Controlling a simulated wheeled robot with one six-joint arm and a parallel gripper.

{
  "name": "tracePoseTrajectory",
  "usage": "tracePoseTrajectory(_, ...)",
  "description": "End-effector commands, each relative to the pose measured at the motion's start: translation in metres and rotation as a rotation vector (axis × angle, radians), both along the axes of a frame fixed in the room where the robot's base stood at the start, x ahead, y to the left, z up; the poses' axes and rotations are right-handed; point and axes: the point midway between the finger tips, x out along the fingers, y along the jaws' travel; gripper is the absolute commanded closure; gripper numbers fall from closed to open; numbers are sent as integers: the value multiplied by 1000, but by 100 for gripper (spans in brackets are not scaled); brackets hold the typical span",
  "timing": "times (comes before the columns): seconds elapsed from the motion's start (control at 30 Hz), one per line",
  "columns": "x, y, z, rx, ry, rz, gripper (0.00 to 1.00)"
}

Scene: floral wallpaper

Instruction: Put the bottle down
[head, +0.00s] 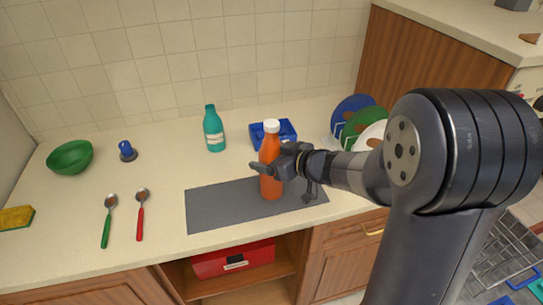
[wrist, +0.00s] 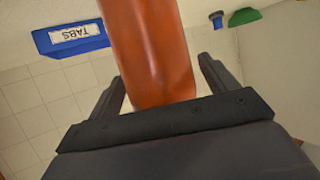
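An orange bottle with a white cap (head: 270,185) stands upright over the dark grey mat (head: 215,207) on the counter. My gripper (head: 268,170) reaches in from the right and is shut around the bottle's body. In the wrist view the bottle (wrist: 152,50) fills the space between my two fingers (wrist: 162,70). I cannot tell for sure whether the bottle's base touches the mat.
A teal bottle (head: 214,132) and a blue box labelled TABS (wrist: 70,39) stand behind the mat. Two spoons lie left of it, with a green bowl (head: 70,157) and sponge farther left. Plates (head: 370,132) stand to the right. The mat's left part is clear.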

Motion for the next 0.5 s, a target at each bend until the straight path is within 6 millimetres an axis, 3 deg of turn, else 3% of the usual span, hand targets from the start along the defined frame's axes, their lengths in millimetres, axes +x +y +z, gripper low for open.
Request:
tracePoseTrajectory(0.3,0,0,5,0,-1,0,18)
tracePoseTrajectory(0.5,-18,-21,17,-1,-2,-5,18)
